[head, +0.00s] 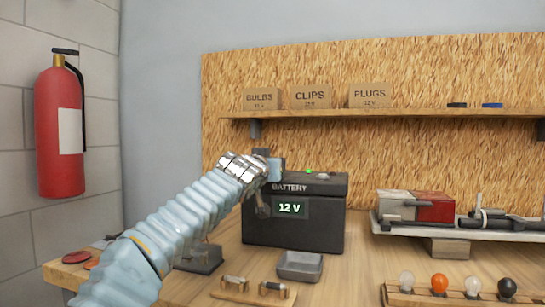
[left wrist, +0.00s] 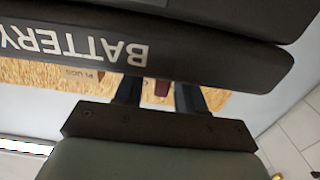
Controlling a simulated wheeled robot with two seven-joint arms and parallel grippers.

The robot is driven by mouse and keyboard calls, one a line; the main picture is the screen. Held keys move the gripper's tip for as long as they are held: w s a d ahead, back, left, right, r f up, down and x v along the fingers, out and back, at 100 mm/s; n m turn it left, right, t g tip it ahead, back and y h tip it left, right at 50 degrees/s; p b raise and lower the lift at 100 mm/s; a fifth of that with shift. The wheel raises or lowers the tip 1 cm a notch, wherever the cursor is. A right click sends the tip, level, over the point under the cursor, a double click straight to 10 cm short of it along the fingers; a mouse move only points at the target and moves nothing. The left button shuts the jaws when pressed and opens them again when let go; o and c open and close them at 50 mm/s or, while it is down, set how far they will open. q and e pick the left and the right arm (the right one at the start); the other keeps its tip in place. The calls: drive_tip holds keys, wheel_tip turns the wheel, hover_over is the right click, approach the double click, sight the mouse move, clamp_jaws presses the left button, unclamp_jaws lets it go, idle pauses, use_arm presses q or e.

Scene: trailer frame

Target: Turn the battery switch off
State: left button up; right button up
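The black battery box (head: 325,232) stands on the bench, with "BATTERY" on its upper edge, a lit "12 V" display (head: 290,208) and a green light (head: 309,172) on top. My left gripper (head: 272,168) is at the box's upper left corner, partly hidden by my arm. In the left wrist view, the battery's lettered edge (left wrist: 200,62) crosses in front of my gripper (left wrist: 160,92). The switch is not clearly visible in the head view.
A small grey tray (head: 299,266) and a wooden board with clips (head: 253,291) lie before the battery. A rack of bulbs (head: 458,298) and a trailer part (head: 440,212) are to the right. A shelf (head: 390,113) runs behind. A fire extinguisher (head: 58,130) hangs at left.

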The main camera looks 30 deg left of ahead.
use_arm(q)
drive_tip(key=shift+w+a, duration=0.15)
drive_tip(key=shift+w, duration=0.35)
